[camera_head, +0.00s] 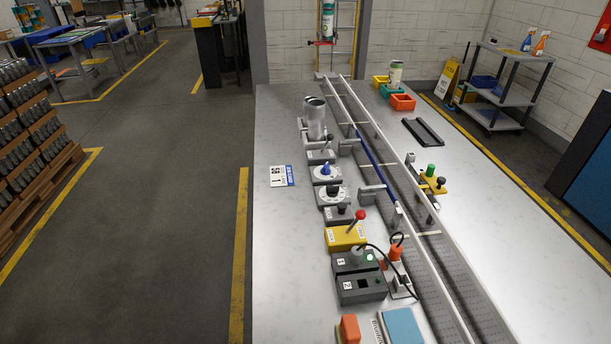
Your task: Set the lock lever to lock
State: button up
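A yellow box (345,237) stands on the table left of the conveyor. A lever with a red ball knob (360,215) rises from it and leans to the right. Its white label is too small to read. Farther back, a grey box (320,157) carries a lever with a dark knob (328,138), tilted a little right. I cannot tell from the labels which one is the lock lever. My gripper is not in view.
Two dials (331,193), a black knob box (338,216) and grey socket boxes (360,287) line the conveyor (440,255). A silver can (315,118) stands at the back. A cable loops beside the orange plug (395,252). The left table strip is mostly clear.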

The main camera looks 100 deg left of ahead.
aim_at(360, 214)
jog(key=u, duration=1.9)
jog(key=i+j, duration=0.1)
jog(key=j, duration=0.65)
jog(key=i+j+z, duration=0.1)
jog(key=j, duration=0.6)
jog(key=i+j, duration=0.1)
jog(key=j, duration=0.65)
jog(key=z, duration=0.05)
